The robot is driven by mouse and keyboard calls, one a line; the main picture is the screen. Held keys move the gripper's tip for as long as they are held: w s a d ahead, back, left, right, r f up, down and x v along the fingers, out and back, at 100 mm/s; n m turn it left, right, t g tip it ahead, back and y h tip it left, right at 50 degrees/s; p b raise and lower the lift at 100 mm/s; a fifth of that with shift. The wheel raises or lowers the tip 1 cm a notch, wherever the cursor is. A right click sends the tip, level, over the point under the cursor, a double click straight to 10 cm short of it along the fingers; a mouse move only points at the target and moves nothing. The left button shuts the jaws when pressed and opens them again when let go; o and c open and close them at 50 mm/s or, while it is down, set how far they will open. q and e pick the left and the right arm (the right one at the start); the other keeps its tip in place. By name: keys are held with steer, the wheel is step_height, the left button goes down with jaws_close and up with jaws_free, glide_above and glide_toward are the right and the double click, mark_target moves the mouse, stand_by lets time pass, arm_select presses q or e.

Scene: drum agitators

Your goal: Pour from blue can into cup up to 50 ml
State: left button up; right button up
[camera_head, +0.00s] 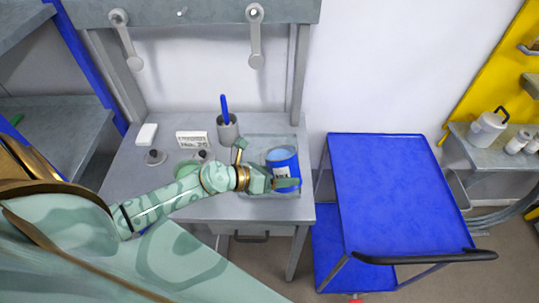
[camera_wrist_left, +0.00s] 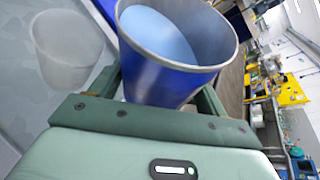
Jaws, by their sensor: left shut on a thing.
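The blue can (camera_head: 283,165) is open at the top and holds light blue contents, seen in the left wrist view (camera_wrist_left: 175,80). My left gripper (camera_head: 274,183) is shut on the can, its fingers on either side. The can looks roughly upright over the right part of the grey tray (camera_head: 262,139); I cannot tell whether it touches the tray. A translucent, pale cup (camera_wrist_left: 68,48) stands beside the can in the left wrist view. It is hard to make out in the head view. My right gripper is not in view.
A grey holder (camera_head: 228,131) with a blue-handled tool stands behind the gripper. A white label block (camera_head: 192,139), a white block (camera_head: 146,134) and small dark-knobbed items (camera_head: 155,157) lie left on the bench. A blue cart (camera_head: 390,190) with an empty top stands right.

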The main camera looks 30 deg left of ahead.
arm_select(q)
steer(key=shift+w+a+r+n+h, duration=0.1)
steer(key=shift+a+r+n+h, duration=0.1)
steer(key=shift+r, duration=0.25)
steer(key=shift+w+a+r+n+h, duration=0.1)
steer(key=shift+r+n, duration=0.1)
steer(key=shift+r, duration=0.25)
steer(key=shift+w+a+r+n+h, duration=0.1)
steer(key=shift+a+r+n, duration=0.1)
steer(key=shift+r, duration=0.25)
stand_by(1.1)
steer(key=shift+f+n+g+h+b, duration=0.15)
steer(key=shift+n+g+h+b, duration=0.2)
steer(key=shift+b, duration=0.3)
stand_by(2.1)
